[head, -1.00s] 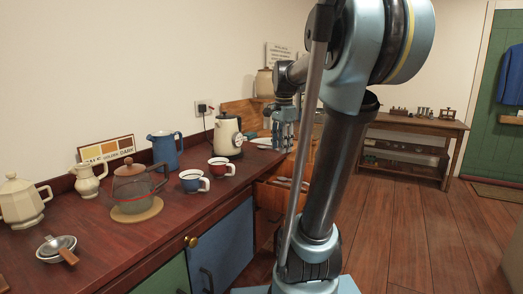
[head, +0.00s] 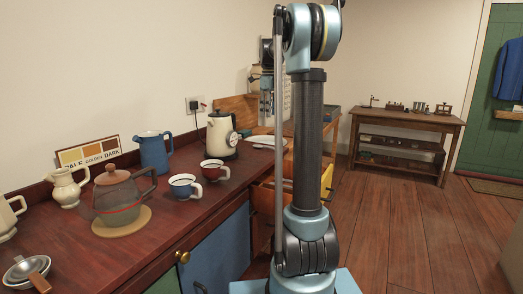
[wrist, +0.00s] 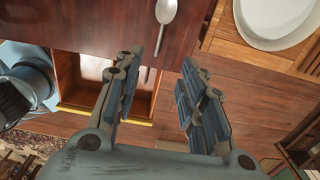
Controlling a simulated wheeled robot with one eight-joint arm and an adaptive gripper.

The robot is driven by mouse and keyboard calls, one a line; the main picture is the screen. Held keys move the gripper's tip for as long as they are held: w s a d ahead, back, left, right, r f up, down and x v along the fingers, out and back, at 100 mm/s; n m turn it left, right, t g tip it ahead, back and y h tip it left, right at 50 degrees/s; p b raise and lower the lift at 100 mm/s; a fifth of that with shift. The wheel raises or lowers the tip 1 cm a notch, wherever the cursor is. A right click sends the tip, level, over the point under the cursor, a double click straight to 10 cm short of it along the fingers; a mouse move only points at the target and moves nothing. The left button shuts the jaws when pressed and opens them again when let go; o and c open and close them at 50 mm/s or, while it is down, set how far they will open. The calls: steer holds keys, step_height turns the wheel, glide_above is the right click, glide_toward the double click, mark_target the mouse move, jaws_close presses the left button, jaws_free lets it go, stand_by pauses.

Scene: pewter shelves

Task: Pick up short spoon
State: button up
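A metal spoon (wrist: 166,12) lies on the dark red counter at the top middle of the wrist view, its handle pointing down toward the counter's front edge. I cannot make it out in the head view. My gripper (wrist: 158,64) is open and empty, its fingers spread on either side below the spoon's handle, with no contact visible. In the head view my gripper (head: 267,98) hangs pointing down above the far end of the counter, partly beside my arm.
An open wooden drawer (wrist: 139,104) juts out below the counter edge. A white oval dish (wrist: 273,42) stands on a wooden surface at right. Kettle (head: 221,136), mugs (head: 214,170), blue jug (head: 154,154) and teapot (head: 118,197) occupy the counter. The floor at right is clear.

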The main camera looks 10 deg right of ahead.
glide_above(267, 147)
steer(key=f, duration=1.1)
steer(key=shift+w+d, duration=0.1)
steer(key=shift+w, duration=0.15)
steer(key=shift+w+f, duration=0.15)
steer(key=shift+f, duration=1.15)
steer(key=shift+w+f, duration=0.15)
steer(key=shift+f, duration=1.15)
jaws_close()
